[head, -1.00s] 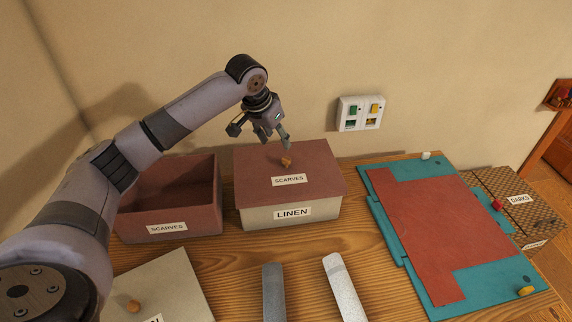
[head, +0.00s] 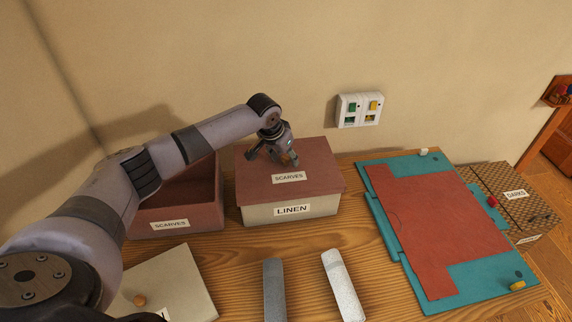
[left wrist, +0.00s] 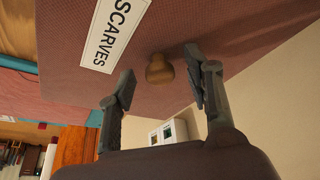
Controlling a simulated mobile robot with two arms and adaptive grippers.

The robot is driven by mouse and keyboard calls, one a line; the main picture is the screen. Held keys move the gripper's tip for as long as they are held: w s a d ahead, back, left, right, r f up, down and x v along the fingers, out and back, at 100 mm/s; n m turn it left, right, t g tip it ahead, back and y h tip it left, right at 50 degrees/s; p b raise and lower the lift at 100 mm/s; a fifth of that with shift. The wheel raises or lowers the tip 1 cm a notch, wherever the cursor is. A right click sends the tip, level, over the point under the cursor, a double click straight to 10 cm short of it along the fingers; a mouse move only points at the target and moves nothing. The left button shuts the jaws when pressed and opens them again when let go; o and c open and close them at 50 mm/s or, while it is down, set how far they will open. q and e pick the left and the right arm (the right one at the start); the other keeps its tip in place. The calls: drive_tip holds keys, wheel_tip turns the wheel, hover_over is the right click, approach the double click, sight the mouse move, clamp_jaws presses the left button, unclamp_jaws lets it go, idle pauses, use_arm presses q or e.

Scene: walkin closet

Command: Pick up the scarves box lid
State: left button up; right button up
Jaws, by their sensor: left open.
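The scarves box lid (head: 318,178) is mauve, with a SCARVES label and a small wooden knob. It lies on the pale LINEN box (head: 330,206), not on the open mauve SCARVES box (head: 205,215) to its left. My left gripper (head: 273,159) is open, low over the lid at the knob. In the left wrist view, the knob (left wrist: 159,70) shows between the two spread fingertips of the gripper (left wrist: 160,81), with a gap on each side. The lid (left wrist: 225,28) fills the upper part of that view. My right gripper is not in view.
A pale lid (head: 175,285) with a knob lies at the front left of the wooden table. Two grey strips (head: 345,285) lie in front of the LINEN box. A teal board (head: 440,295) with a red sheet is on the right. A wall switch plate (head: 350,110) is behind.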

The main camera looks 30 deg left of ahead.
use_arm(q)
drive_tip(key=shift+c, duration=0.3)
clamp_jaws()
drive_tip(key=shift+r, duration=0.15)
idle(0.3)
